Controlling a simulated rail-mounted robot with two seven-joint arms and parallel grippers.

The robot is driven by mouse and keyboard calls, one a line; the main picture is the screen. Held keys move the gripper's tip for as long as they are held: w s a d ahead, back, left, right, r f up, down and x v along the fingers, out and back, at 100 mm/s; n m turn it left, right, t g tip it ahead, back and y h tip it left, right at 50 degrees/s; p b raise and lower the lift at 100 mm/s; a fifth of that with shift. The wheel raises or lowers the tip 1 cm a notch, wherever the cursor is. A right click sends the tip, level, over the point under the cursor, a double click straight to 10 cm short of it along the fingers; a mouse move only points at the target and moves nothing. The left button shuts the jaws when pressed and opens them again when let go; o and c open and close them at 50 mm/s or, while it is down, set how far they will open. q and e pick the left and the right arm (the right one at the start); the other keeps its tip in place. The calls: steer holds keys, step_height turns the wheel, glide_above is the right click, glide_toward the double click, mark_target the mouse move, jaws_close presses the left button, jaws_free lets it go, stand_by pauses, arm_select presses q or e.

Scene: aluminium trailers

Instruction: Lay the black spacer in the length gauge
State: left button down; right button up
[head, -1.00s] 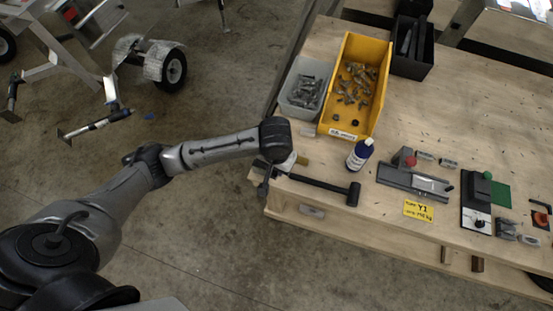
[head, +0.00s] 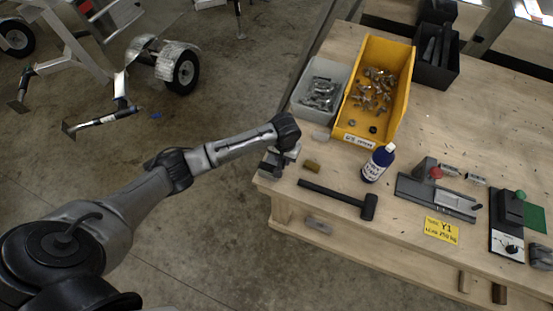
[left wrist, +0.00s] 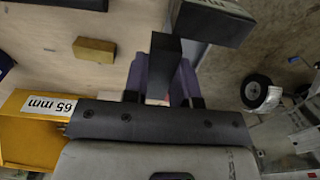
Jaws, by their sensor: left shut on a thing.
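My left gripper (head: 272,166) is over the near left corner of the bench. In the left wrist view, its two purple-grey fingers (left wrist: 168,80) are shut on a dark block, which looks like the black spacer (left wrist: 164,60). Another dark block (left wrist: 213,20) shows beyond the fingers, near the bench edge; I cannot tell what it is. The length gauge (head: 437,196) seems to be the grey plate fixture with a red knob, on the bench right of the blue-and-white bottle. It is well apart from my gripper. My right gripper is not in view.
A hammer (head: 340,199) and a brass block (head: 312,166) lie right of my gripper. Behind are a grey bin (head: 298,107) and a yellow bin (head: 338,128).

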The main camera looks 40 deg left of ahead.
arm_select(q)
steer(key=a, duration=0.1)
steer(key=a+f, duration=0.2)
steer(key=shift+w+a, duration=0.25)
steer(key=shift+a, duration=0.05)
steer(key=shift+f, duration=2.1)
steer(key=shift+f, duration=0.1)
steer(key=c, duration=0.9)
jaws_free()
